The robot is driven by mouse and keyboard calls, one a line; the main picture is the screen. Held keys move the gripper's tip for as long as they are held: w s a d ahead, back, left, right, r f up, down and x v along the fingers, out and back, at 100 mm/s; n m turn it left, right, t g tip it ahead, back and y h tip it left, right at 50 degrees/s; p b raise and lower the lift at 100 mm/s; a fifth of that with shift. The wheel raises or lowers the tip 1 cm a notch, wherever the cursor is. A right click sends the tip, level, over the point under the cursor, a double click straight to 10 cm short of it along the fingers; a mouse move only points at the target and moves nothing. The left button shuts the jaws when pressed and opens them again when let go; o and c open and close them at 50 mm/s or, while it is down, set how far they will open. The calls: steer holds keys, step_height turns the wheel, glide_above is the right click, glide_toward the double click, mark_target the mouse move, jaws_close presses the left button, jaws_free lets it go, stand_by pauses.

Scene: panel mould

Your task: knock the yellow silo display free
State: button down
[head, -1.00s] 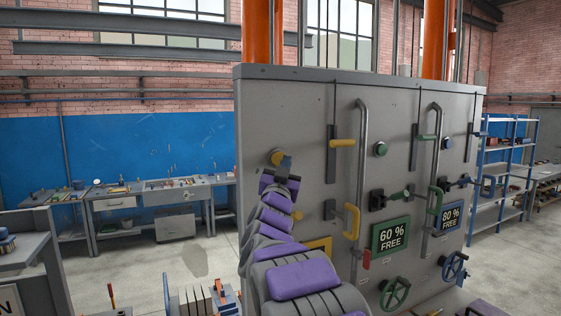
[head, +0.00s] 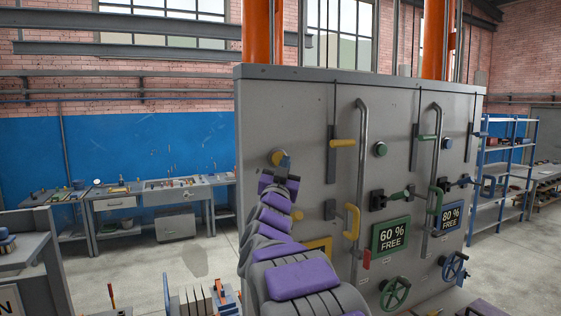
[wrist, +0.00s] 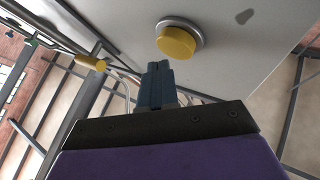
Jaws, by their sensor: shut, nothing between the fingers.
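The yellow silo display (head: 318,245) is on the lower left of the grey panel (head: 300,110). Only its upper edge shows in the head view; my arm hides the rest. A round yellow button (head: 278,157) sits above it on the panel's left side, and shows close up in the wrist view (wrist: 176,41). My gripper (head: 285,162) is shut and empty, in front of the panel at the button. In the wrist view its blue fingertips (wrist: 157,66) are just below the button; I cannot tell whether they touch it. The display is not visible in the wrist view.
A yellow lever (head: 343,143) and a yellow handle (head: 351,221) stick out to the right of my gripper. Further right are a green display (head: 390,237), a blue display (head: 450,218) and handwheels (head: 395,293). Open floor lies left of the panel.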

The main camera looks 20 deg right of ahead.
steer(key=shift+w+a+r+p, duration=0.1)
steer(key=shift+w+a+p, duration=0.2)
steer(key=shift+w+p, duration=0.1)
steer(key=shift+w+p, duration=0.35)
steer(key=shift+w, duration=0.05)
stand_by(0.9)
steer(key=shift+s, duration=0.15)
steer(key=shift+s+d+b, duration=0.2)
steer(key=shift+s+b, duration=0.25)
steer(key=shift+s, duration=0.25)
